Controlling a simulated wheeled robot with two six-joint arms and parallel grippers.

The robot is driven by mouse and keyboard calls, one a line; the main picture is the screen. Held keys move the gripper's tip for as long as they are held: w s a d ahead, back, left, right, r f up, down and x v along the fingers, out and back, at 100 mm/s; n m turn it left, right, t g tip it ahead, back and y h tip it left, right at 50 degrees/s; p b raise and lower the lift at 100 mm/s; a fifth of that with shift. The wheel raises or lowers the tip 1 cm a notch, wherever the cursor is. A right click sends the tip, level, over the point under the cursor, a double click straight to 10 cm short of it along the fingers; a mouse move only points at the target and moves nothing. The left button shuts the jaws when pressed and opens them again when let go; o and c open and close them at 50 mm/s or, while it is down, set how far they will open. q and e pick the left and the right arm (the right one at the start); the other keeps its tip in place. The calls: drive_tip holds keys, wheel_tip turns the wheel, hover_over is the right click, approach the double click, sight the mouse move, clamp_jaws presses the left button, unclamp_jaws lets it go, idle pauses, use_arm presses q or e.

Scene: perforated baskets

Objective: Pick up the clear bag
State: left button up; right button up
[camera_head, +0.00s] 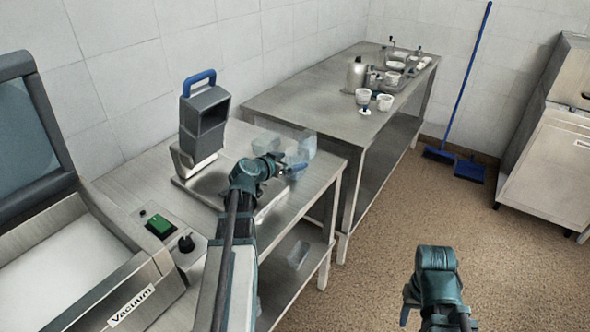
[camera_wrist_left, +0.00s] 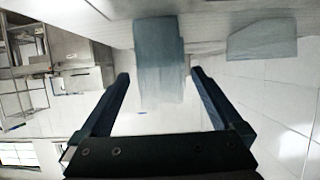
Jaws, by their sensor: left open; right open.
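A clear, bluish bag (camera_wrist_left: 160,65) hangs between the two fingers of my left gripper (camera_wrist_left: 160,75) in the left wrist view, with gaps to both fingers. A second clear bluish piece (camera_wrist_left: 262,40) shows to its right. In the head view, my left gripper (camera_head: 290,167) is at the right end of the steel table, close to the clear bags (camera_head: 303,146). Its fingers are open, partly hidden by the wrist. My right gripper (camera_head: 410,300) is low at the bottom right over the floor, open and apart from the bags; its fingertips are hardly visible.
A grey device with a blue handle (camera_head: 205,115) stands behind my left arm. A vacuum machine (camera_head: 90,270) is at the left. A clear piece (camera_head: 298,255) lies on the lower shelf. A farther table (camera_head: 300,95) carries a kettle (camera_head: 356,75) and cups.

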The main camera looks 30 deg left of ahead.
sight(292, 161)
use_arm(q)
drive_tip(key=x, duration=0.3)
drive_tip(key=shift+f+b, duration=0.15)
drive_tip(key=shift+b, duration=0.25)
use_arm(e)
drive_tip(key=shift+f, duration=0.65)
use_arm(q)
drive_tip(key=c, duration=1.5)
